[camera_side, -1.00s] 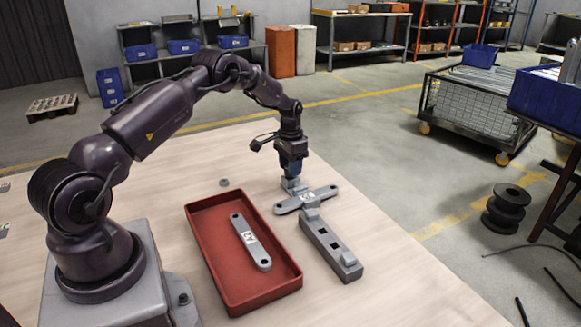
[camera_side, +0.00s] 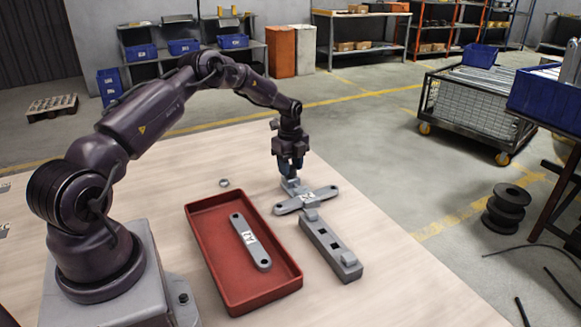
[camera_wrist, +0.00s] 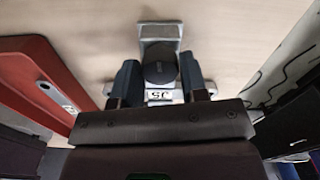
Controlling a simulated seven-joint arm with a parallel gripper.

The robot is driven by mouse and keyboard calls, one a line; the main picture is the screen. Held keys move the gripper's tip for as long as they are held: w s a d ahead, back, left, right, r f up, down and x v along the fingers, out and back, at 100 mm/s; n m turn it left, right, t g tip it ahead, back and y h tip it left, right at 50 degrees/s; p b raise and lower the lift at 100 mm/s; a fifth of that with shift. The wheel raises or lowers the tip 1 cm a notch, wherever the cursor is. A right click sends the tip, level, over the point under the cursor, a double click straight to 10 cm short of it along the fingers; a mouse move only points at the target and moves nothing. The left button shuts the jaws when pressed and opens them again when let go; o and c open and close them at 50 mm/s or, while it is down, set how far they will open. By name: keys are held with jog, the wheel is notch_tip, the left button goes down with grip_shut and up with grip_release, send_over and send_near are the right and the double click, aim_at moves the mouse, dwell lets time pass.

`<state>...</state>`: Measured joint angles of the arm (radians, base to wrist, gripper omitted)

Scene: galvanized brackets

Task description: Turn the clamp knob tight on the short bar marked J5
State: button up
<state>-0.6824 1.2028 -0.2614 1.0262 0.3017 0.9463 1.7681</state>
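The short bar marked J5 shows its label (camera_wrist: 160,95) in the wrist view, just below a dark round clamp knob (camera_wrist: 160,66). My gripper (camera_wrist: 160,78) has one finger on each side of the knob, which fills the gap between them. In the side view my gripper (camera_side: 291,172) points straight down at a grey clamp block (camera_side: 295,187) and hides the knob.
A red tray (camera_side: 200,249) holds another labelled grey bar (camera_side: 250,242) and stands left of the work. A small ring nut (camera_side: 223,183) lies behind the tray. The table is clear to the right front. Shelves and a wire cart stand away from the table.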

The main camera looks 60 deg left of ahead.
jog(key=shift+o, duration=1)
jog(key=shift+r, duration=0.1)
jog(key=shift+r, duration=2.9)
